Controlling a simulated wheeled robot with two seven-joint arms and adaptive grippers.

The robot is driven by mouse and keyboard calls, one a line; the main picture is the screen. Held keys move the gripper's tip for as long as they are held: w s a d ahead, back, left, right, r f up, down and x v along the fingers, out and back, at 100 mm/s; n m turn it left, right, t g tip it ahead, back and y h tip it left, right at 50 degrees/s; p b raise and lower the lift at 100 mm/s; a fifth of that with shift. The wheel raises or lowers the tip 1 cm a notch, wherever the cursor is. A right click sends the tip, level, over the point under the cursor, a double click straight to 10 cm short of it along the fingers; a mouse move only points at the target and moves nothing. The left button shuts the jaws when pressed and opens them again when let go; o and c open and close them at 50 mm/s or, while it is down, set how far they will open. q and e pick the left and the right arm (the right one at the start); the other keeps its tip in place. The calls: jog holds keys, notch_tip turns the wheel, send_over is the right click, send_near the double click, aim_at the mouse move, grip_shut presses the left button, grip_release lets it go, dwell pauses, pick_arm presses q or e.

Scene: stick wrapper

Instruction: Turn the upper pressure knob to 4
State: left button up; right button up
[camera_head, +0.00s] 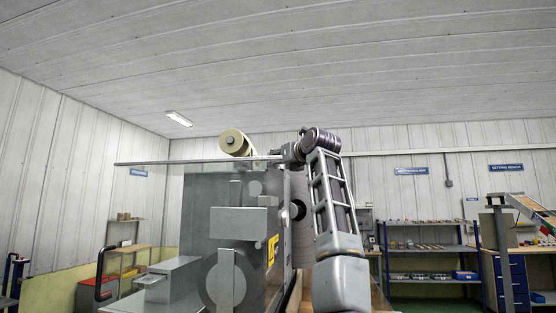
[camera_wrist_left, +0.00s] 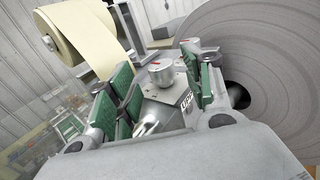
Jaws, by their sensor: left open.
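A short silver knob (camera_wrist_left: 160,73) with a small red mark on its top stands on a grey machine block in the left wrist view. I cannot read its setting or tell whether it is the upper pressure knob. My left gripper (camera_wrist_left: 160,84) is open, its green pads on either side of the knob's line of view and apart from it. Another shiny metal part (camera_wrist_left: 147,127) shows lower between the fingers. In the head view the grey machine (camera_head: 225,190) stands in the middle, and my arm reaches up in front of its right side. The knob cannot be made out there. My right gripper is not in view.
A cream roll (camera_wrist_left: 78,30) with a hanging strip is at the left, and a large grey disc (camera_wrist_left: 250,50) is close on the right. A long thin bar (camera_head: 190,162) crosses the machine's top. Shelves (camera_head: 430,250) stand at the back right.

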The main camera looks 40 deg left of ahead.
pick_arm(q)
jog(key=shift+x, duration=1.25)
jog(key=shift+c, duration=0.4)
jog(key=c, duration=0.9)
jog(key=shift+s+f+m+t+h+b, duration=0.1)
jog(key=shift+m+t+h+b, duration=0.2)
jog(key=shift+m+t+b, duration=0.3)
jog(key=shift+t, duration=0.3)
jog(key=o, duration=1)
